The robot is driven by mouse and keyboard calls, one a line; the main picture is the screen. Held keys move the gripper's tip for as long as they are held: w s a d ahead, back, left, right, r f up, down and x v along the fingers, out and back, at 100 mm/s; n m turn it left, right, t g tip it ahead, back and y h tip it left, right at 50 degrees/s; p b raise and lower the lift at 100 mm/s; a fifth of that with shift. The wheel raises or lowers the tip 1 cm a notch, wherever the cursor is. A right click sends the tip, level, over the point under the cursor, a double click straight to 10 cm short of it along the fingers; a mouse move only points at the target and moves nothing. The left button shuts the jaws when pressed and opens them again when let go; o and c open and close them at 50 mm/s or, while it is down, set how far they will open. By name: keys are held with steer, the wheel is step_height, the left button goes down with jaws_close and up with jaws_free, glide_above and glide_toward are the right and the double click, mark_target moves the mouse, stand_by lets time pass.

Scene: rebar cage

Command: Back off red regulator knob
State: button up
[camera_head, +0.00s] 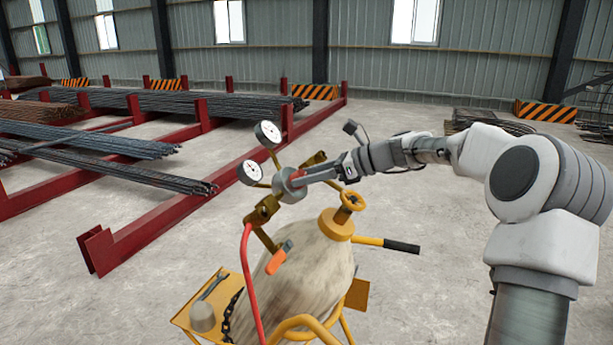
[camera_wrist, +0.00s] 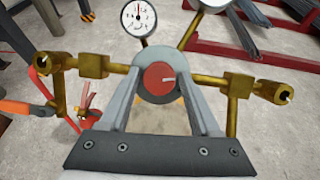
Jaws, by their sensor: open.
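The red regulator knob (camera_wrist: 157,78) faces the wrist camera, with a short pale mark on its face. It sits in a round grey regulator body (camera_wrist: 158,58), which also shows in the head view (camera_head: 289,186). My gripper (camera_wrist: 160,84) is open, with one finger to the left and one to the right of the knob. Whether either finger touches it, I cannot tell. In the head view my gripper (camera_head: 308,176) reaches the regulator from the right and hides most of the knob. Two white dial gauges (camera_head: 267,133) (camera_head: 250,172) stand on the regulator's brass fittings.
A worn pale cylinder (camera_head: 305,275) with a yellow handwheel (camera_head: 352,200) stands below on a yellow cart (camera_head: 196,318). A red hose (camera_head: 250,285) and an orange-tipped handle (camera_head: 277,260) hang at left. Red racks (camera_head: 160,213) with rebar lie behind. Floor at right is largely clear.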

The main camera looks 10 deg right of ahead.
steer(key=shift+w+a, duration=0.1)
steer(key=shift+a, duration=0.05)
jaws_close()
